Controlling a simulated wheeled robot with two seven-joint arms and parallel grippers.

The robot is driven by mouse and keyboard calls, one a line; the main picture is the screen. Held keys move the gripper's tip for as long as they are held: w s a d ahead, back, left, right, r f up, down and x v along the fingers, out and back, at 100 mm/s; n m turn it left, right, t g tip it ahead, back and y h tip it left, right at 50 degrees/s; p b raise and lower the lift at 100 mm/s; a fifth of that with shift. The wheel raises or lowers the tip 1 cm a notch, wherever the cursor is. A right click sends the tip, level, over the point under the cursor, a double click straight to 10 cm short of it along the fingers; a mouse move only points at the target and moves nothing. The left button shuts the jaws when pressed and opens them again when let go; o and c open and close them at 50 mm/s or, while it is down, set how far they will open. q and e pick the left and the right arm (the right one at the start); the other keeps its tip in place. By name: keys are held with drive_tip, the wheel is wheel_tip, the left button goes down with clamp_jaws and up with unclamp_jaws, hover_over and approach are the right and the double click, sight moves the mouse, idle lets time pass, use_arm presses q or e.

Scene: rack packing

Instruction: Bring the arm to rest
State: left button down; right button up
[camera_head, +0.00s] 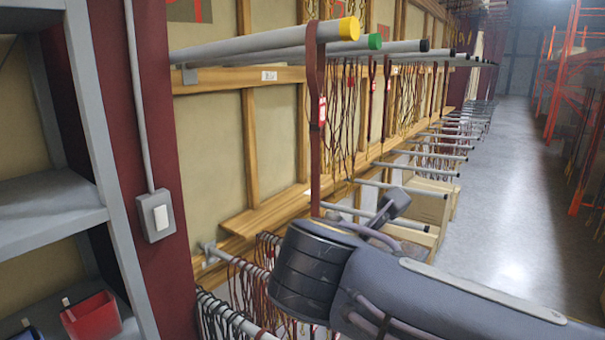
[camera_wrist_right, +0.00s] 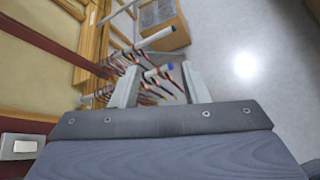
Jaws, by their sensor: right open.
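My right arm (camera_head: 430,290) comes in from the lower right of the head view, in front of the lower rods. My right gripper (camera_wrist_right: 160,70) shows in the wrist view with its two pale fingers apart and nothing held between them. Rods and hanging cords lie beyond the fingers. In the head view part of the hand (camera_head: 394,203) shows past the wrist; the fingers are not clear there. A dark red strap (camera_head: 313,150) with a red tag hangs from the yellow-capped rod (camera_head: 270,43), its lower end near my wrist. My left gripper is not in view.
A green-capped rod (camera_head: 330,49) and black-capped rods stick out behind the yellow-capped one. Cords hang on lower rods (camera_head: 245,265). A grey shelf (camera_head: 45,215) with a red bin (camera_head: 91,317) stands left. The aisle floor (camera_head: 510,190) is clear; orange racking stands at right.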

drive_tip(key=s+d+f+m+g+y, duration=0.2)
drive_tip(key=s+d+f+m+g, duration=0.1)
drive_tip(key=d+f+m, duration=0.3)
drive_tip(key=s+d+f+m+g+y, duration=0.2)
drive_tip(key=s+d+f+m, duration=0.2)
drive_tip(key=d+f, duration=0.3)
drive_tip(key=s+f+m+y, duration=0.2)
drive_tip(key=s+f+m, duration=0.3)
drive_tip(key=m, duration=0.3)
drive_tip(key=s+a+f+m+y, duration=0.1)
drive_tip(key=s+f+m+y, duration=0.2)
drive_tip(key=s+m, duration=0.4)
drive_tip(key=f+m, duration=0.1)
drive_tip(key=m, duration=0.1)
drive_tip(key=shift+f+m, duration=0.3)
drive_tip(key=shift+f, duration=0.1)
